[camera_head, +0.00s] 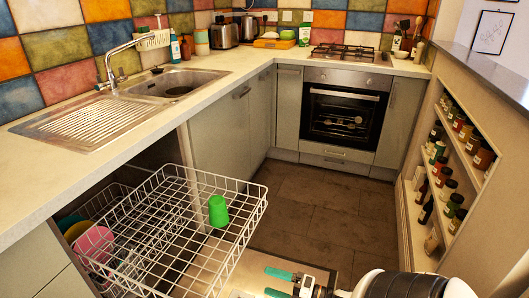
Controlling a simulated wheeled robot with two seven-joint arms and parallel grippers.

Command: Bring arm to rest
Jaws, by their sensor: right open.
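My right gripper (272,283) shows at the bottom edge of the head view, with its two teal-marked fingers apart and nothing seen between them. Its arm comes in from the lower right. The gripper is over the open dishwasher door (300,262), to the right of the pulled-out wire rack (150,215). A green cup (218,211) is at the right side of that rack, apart from the gripper. My left gripper is not in view.
Pink, green and yellow dishes (92,243) are at the rack's left. The counter (215,80) with the sink (170,85) runs along the left and back. An oven (345,115) is at the back. Shelves with bottles (450,170) line the right. The floor (320,205) between is clear.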

